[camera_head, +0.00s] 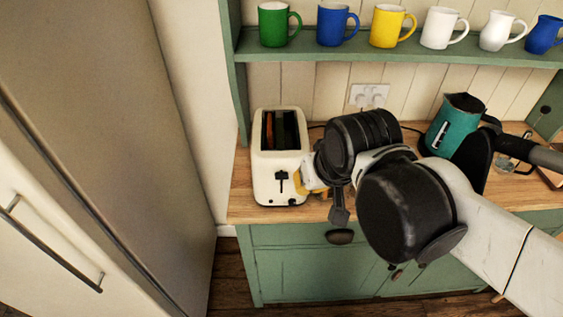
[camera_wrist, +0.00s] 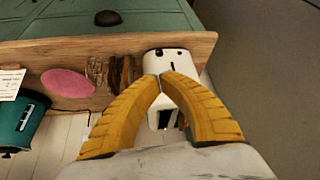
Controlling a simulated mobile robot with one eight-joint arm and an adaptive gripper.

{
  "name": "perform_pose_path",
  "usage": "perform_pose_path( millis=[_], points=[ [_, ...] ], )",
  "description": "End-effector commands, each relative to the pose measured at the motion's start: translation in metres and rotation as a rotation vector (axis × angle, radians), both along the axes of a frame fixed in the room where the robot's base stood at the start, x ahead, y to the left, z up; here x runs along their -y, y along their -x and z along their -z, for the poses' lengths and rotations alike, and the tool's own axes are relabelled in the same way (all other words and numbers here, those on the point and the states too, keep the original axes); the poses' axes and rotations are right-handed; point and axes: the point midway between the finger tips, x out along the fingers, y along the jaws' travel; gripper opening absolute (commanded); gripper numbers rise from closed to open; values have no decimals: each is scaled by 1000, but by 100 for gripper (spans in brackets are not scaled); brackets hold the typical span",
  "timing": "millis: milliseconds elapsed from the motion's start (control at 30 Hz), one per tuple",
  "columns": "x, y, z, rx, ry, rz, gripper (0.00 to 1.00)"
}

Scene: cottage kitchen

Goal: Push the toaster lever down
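The cream toaster (camera_head: 262,165) stands on the wooden counter by its left end, with dark slots on top. Its black lever (camera_head: 282,181) is on the front face, below a vertical slot. The lever sits partway up the face. My gripper (camera_head: 300,184) is just right of the lever, close to the toaster's front, mostly hidden by my wrist. In the wrist view my gripper (camera_wrist: 161,76) has its yellow fingertips brought together with nothing seen between them. The toaster (camera_wrist: 158,62) lies directly beyond the tips. Whether they touch it cannot be told.
A teal kettle (camera_head: 447,129) stands to the right on the counter. A shelf (camera_head: 400,52) with coloured mugs hangs above. A tall fridge (camera_head: 150,130) is on the left. A pink oval (camera_wrist: 67,83) and brown items (camera_wrist: 121,74) lie beside the toaster in the wrist view.

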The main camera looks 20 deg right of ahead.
Motion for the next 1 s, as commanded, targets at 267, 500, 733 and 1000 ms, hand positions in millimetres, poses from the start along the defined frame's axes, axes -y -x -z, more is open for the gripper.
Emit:
perform_pose_path(
  millis=[267,500,733,1000],
  points=[
    [-17,-50,-38,-209,-33,93,0],
    [-29,-79,-37,-348,-35,169,0],
    [-34,-88,-31,-404,-31,203,0],
    [-34,-88,-29,-408,-31,206,0]
  ],
)
